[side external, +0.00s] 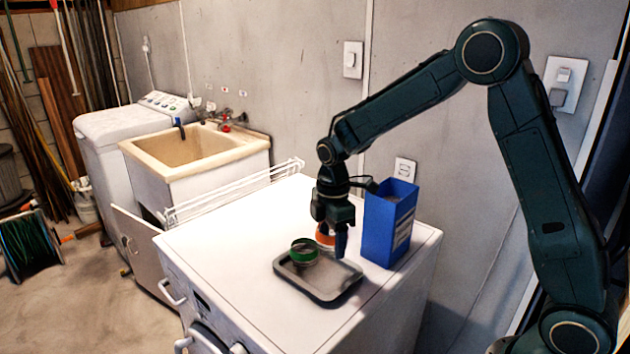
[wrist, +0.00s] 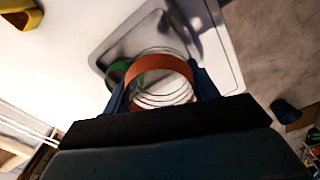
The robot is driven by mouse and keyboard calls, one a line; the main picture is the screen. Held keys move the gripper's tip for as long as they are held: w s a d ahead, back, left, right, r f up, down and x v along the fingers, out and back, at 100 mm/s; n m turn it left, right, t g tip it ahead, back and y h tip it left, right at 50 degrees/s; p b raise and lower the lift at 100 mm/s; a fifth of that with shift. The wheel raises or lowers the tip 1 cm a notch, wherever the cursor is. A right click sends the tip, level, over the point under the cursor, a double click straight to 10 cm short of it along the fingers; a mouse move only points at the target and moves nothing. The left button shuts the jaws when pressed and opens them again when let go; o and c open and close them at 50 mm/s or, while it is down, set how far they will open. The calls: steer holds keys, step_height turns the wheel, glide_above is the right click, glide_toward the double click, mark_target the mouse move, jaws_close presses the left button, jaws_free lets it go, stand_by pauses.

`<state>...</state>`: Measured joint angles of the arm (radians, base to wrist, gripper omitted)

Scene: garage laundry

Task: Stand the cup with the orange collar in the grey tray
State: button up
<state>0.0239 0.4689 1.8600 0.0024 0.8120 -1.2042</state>
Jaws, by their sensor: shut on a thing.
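The cup with the orange collar (side external: 325,236) is between the fingers of my gripper (side external: 332,232). In the wrist view its collar (wrist: 162,64) and clear ringed body sit between the two fingers (wrist: 162,92). My gripper is shut on it. The cup is at the far side of the grey tray (side external: 335,298); fingers hide much of it in the side view, and I cannot tell whether its base touches the tray. The tray also shows in the wrist view (wrist: 232,62). A cup with a green collar (side external: 304,251) stands in the tray, close beside the orange one.
A tall blue box (side external: 390,224) stands just right of my gripper on the white machine top (side external: 225,235). A white wire rack (side external: 235,190) runs along its far left edge. The top is clear left of the tray. A yellow thing (wrist: 20,14) shows in the wrist view.

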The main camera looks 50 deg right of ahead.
mark_target(330, 280)
steer(key=shift+f, duration=0.1)
steer(key=shift+f, duration=3.8)
steer(key=shift+s+f, duration=0.1)
steer(key=shift+f, duration=0.5)
steer(key=shift+c, duration=0.4)
steer(key=shift+r, duration=0.1)
steer(key=o, duration=1.1)
steer(key=shift+r, duration=0.25)
